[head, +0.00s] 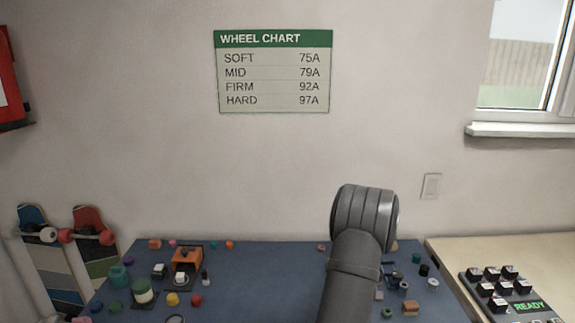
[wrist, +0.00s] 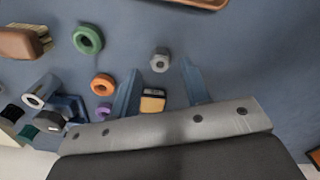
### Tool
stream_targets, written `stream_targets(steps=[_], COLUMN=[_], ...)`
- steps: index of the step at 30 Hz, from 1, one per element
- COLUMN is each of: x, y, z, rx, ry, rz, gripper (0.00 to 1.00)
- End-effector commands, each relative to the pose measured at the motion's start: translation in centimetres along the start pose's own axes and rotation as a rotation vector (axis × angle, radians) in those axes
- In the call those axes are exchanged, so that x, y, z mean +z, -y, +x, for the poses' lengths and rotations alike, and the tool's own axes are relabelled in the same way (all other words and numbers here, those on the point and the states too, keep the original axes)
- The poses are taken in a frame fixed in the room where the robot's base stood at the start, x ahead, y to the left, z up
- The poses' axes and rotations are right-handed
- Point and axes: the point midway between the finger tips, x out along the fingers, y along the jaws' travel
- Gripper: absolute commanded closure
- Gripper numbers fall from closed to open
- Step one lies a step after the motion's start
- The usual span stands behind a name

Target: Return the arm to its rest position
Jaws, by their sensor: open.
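My gripper (wrist: 160,68) shows in the wrist view, its two blue-grey fingers spread apart with nothing held between them. A small black and tan block (wrist: 153,101) appears between the fingers, and a grey hex nut (wrist: 160,60) lies by the fingertips on the blue mat (wrist: 250,70). I cannot tell the height of the fingers above the mat. In the head view my grey arm (head: 355,250) rises over the right half of the mat (head: 260,285); my gripper is hidden there.
Green (wrist: 88,39) and orange (wrist: 103,84) rings and a brown brush (wrist: 25,42) lie left of my fingers. An orange holder (head: 187,258) and several small parts cover the mat's left. A keypad reading READY (head: 528,306) sits on the right bench. Skateboards (head: 95,245) lean at left.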

Motion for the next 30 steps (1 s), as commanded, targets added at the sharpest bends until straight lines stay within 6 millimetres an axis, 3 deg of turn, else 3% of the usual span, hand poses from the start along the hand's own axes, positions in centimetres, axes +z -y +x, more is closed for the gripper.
stream_targets(steps=[6, 17, 20, 26, 30], x=[0.0, 0.0, 0.1, 0.1, -0.1], y=[0.0, 0.0, 0.1, 0.1, -0.1], z=[-1.2, -1.1, -0.5, 2.8, -0.4], rx=[-0.001, -0.001, -0.002, -0.004, 0.003], ry=[0.0, 0.001, 0.002, 0.004, -0.002], rz=[0.0, 0.0, 0.0, 0.0, 0.0], gripper=[0.57, 0.57, 0.57, 0.57, 0.57])
